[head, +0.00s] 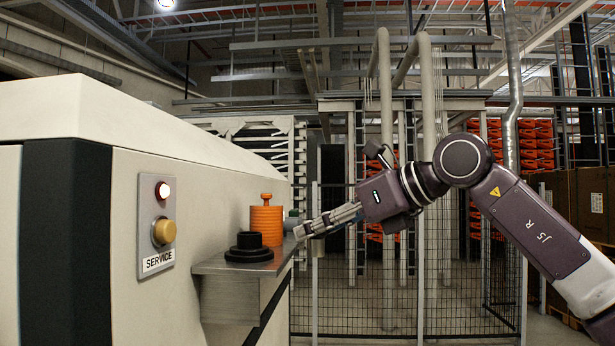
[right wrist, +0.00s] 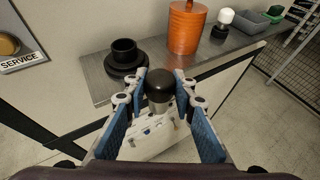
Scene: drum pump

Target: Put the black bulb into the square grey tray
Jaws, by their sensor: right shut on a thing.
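The black bulb (right wrist: 160,83) is between the fingertips of my right gripper (right wrist: 160,90) in the right wrist view, dark rounded end up with a paler grey part below. My right gripper also shows in the head view (head: 300,232), in front of the shelf's right end; the bulb cannot be made out there. The grey tray (right wrist: 251,23) stands toward the far right of the shelf in the right wrist view, apart from the gripper. My left gripper is not in view.
The metal shelf (right wrist: 95,80) carries a stepped black ring piece (right wrist: 124,57), an orange canister (right wrist: 187,28), a white-topped bulb on a black base (right wrist: 223,22) and a green container (right wrist: 273,14). A SERVICE panel (head: 156,228) is on the machine wall at left. A mesh fence stands behind.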

